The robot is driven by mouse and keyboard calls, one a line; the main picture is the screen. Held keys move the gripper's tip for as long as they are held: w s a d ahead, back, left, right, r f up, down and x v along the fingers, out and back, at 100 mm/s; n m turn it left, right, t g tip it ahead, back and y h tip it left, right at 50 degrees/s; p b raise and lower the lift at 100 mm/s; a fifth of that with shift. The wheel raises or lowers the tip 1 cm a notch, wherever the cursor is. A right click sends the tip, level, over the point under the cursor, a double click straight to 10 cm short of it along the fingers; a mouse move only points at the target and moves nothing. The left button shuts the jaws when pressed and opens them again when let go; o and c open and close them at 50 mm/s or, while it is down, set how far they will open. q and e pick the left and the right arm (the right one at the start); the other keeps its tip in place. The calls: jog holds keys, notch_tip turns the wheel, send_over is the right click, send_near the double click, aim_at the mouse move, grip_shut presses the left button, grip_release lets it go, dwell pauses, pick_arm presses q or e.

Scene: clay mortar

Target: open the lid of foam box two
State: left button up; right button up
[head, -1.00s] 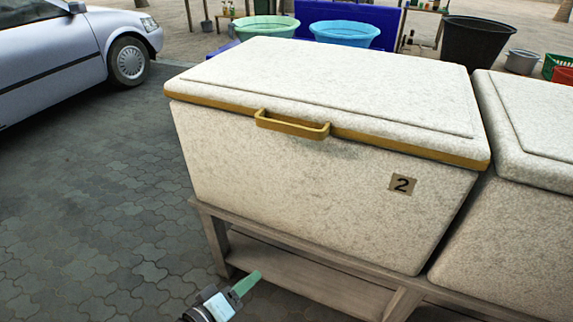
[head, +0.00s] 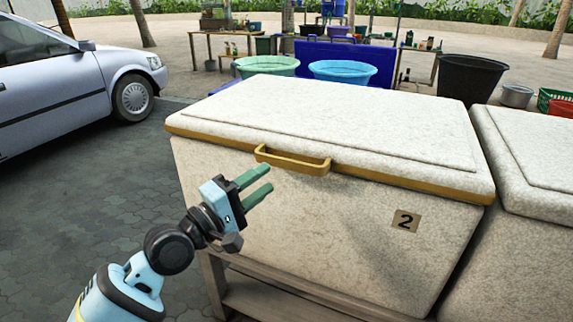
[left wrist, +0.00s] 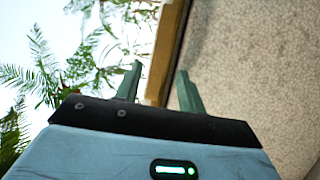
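Foam box two (head: 330,225) is a speckled white box with a "2" label (head: 406,221) on its front. Its lid (head: 330,115) lies shut on top, with a yellow-brown band and a handle (head: 292,161) at the front edge. My left gripper (head: 262,182) is open and empty, just below and left of the handle and apart from it in the head view. In the left wrist view, the open green fingers (left wrist: 158,88) point up, with the yellow-brown handle or band (left wrist: 165,55) beyond and between them. My right gripper is not in view.
The box stands on a wooden stand (head: 270,290). A second foam box (head: 535,160) stands close at the right. A silver car (head: 70,80) is parked at the left. Basins and a black tub (head: 468,78) stand behind. The paving left of the box is clear.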

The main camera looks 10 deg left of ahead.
aim_at(283, 167)
pick_arm(q)
jog(key=x, duration=0.7)
jog(key=shift+w+d, duration=0.1)
jog(key=shift+w, duration=0.05)
grip_shut()
